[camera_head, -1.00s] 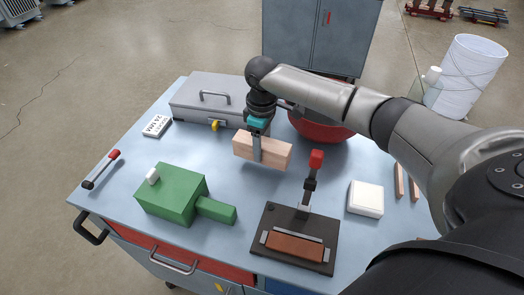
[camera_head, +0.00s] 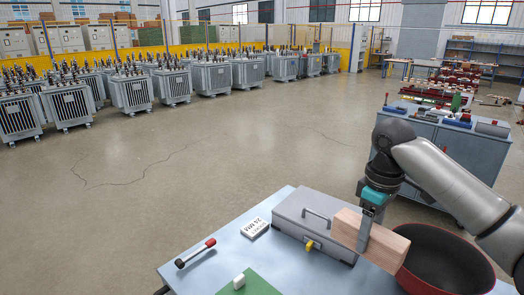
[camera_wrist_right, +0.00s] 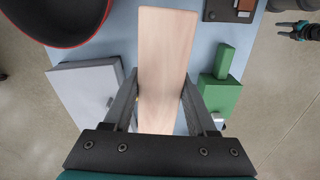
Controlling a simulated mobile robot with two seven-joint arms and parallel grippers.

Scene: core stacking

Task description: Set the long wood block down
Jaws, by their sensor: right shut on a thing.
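The long wood block (camera_head: 387,249) is pale and held by my right gripper (camera_head: 364,240), whose fingers grip it across its middle. In the head view the block hangs in front of the grey toolbox and the red bowl, seemingly above the table (camera_head: 222,262). In the right wrist view the block (camera_wrist_right: 165,50) runs lengthwise between the two fingers (camera_wrist_right: 158,92). The gap under the block is hard to judge. A dark, teal-marked part at the wrist view's right edge looks like my left gripper (camera_wrist_right: 298,31); its jaw state is unclear.
The grey toolbox (camera_head: 293,222) and red bowl (camera_head: 446,268) stand close to the block. A white label block (camera_head: 255,228), a red-tipped lever (camera_head: 195,253) and a green block (camera_head: 255,286) are on the table's left side. The wrist view shows a dark fixture (camera_wrist_right: 225,10).

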